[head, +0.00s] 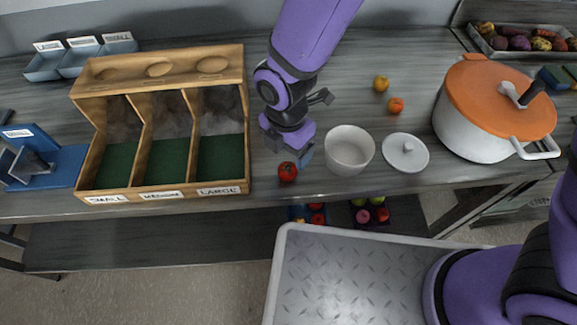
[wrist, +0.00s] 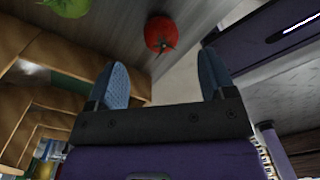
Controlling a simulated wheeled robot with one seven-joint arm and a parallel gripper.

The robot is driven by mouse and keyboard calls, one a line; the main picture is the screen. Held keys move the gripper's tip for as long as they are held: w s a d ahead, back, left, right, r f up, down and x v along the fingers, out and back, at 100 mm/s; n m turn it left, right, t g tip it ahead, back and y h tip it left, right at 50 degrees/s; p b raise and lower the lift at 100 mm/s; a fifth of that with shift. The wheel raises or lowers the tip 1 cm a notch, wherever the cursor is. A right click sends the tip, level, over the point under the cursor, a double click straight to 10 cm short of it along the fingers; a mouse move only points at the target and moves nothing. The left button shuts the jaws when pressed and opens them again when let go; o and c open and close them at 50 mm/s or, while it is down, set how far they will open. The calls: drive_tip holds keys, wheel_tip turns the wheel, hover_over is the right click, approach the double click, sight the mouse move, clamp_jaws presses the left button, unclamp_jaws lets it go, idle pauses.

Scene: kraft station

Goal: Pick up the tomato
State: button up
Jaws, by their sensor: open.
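A red tomato (head: 287,172) with a green stem sits on the grey table near its front edge, between the wooden sorting box and the white bowl. My gripper (head: 289,151) is over the table just behind the tomato, pointing down. Its jaws are open and empty. In the wrist view the tomato (wrist: 161,34) shows beyond the two blue fingertips (wrist: 166,70), roughly centred between them and apart from them.
The wooden box (head: 247,130) with small, medium and large compartments stands close to the left. A yellow fruit (head: 381,84) and an orange one (head: 396,105) sit behind. A large pot (head: 500,105) stands further right.

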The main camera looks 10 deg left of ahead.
sight(288, 166)
drive_tip(key=shift+s+f, duration=0.1)
drive_tip(key=shift+f, duration=3.4)
drive_tip(key=c, duration=1)
